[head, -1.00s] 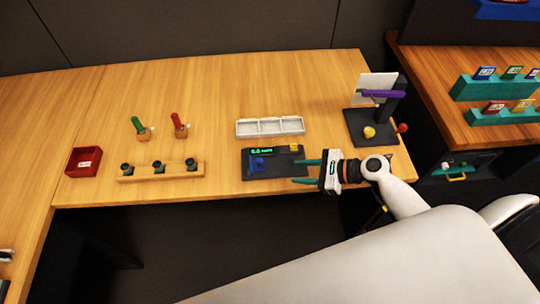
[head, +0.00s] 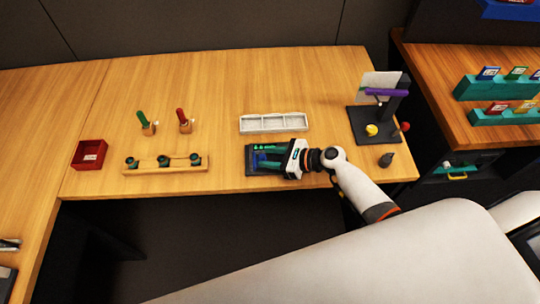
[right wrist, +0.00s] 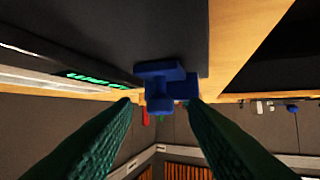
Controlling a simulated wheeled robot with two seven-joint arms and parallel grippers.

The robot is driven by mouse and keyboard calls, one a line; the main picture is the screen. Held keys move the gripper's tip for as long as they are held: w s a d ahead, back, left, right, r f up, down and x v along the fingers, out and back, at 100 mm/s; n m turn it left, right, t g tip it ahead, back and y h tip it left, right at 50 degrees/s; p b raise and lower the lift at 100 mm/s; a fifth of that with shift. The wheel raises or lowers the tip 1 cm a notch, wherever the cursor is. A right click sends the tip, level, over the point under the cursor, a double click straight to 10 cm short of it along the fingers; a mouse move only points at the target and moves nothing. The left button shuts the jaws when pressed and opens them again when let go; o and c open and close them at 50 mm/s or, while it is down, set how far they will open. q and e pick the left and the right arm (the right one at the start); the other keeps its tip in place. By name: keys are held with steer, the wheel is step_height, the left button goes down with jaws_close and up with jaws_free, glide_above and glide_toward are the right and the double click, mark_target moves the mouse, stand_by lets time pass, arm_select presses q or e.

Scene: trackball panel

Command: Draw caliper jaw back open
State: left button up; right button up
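The caliper panel (head: 250,172) is a dark flat plate near the table's front edge. Its green readout (head: 264,147) shows at the top and also in the right wrist view (right wrist: 92,79). The blue caliper jaw (head: 262,160) is at the panel's left, partly hidden by my fingers; in the right wrist view the blue block (right wrist: 165,78) sits just ahead of and between the fingertips. My right gripper (head: 264,158) reaches in from the right over the panel, its green fingers spread apart. Contact with the jaw cannot be told. My left gripper is out of view.
A white tray (head: 258,131) lies just behind the panel. A dark stand (head: 362,138) and a dark knob (head: 387,159) are to the right. A wooden rack (head: 148,170) and a red box (head: 79,165) are to the left. Bare table separates rack and panel.

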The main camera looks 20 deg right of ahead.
steer(key=shift+w+a, duration=0.1)
jaws_close()
steer(key=shift+s+d, duration=0.2)
steer(key=shift+d, duration=0.6)
steer(key=shift+s+d, duration=0.25)
steer(key=shift+d, duration=0.5)
steer(key=shift+s+d, duration=0.2)
steer(key=shift+d, duration=0.6)
jaws_free()
steer(key=shift+d, duration=0.1)
steer(key=shift+s, duration=0.1)
steer(key=b+v, duration=0.2)
steer(key=v, duration=1)
